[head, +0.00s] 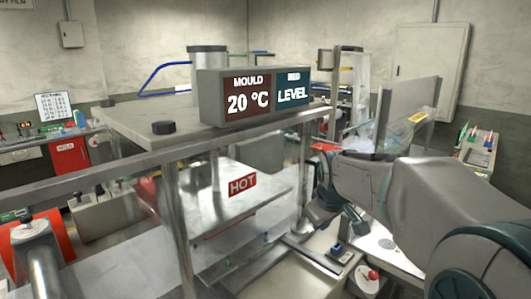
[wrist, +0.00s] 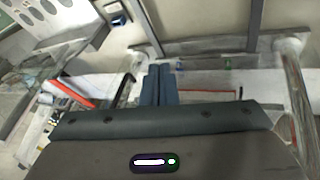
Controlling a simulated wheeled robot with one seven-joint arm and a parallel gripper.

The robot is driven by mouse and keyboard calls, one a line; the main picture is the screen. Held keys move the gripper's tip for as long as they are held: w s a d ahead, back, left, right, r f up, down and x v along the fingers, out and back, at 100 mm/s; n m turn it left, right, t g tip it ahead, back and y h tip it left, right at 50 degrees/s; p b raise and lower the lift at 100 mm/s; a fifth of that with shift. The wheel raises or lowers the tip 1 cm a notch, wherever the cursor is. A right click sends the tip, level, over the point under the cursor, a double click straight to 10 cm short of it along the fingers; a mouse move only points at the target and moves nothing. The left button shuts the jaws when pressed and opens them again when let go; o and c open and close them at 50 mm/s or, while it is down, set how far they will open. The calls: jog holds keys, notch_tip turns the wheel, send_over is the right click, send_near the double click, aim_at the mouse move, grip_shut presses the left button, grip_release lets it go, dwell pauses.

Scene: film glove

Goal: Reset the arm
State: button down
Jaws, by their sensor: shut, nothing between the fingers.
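My grey arm reaches in from the right in the head view. Its end, my gripper (head: 322,212), hangs beside the front right of the moulding machine. In the wrist view my gripper (wrist: 159,84) shows two dark fingers side by side, shut with nothing between them.
A clear panel (head: 408,112) rises behind my arm. A red button (head: 372,275) and a blue switch (head: 336,249) sit low near my gripper. A tray of tools (head: 478,150) is at right.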

jog(key=s+f+m+g, duration=0.1)
jog(key=s+f+m, duration=0.2)
jog(key=s, duration=0.9)
jog(key=s+f+m+g+b, duration=0.1)
jog(key=s+f+m, duration=0.2)
jog(key=s, duration=0.9)
jog(key=shift+s+f+y, duration=0.25)
jog(key=shift+f+y, duration=0.05)
jog(key=shift+f, duration=0.55)
jog(key=shift+s, duration=0.1)
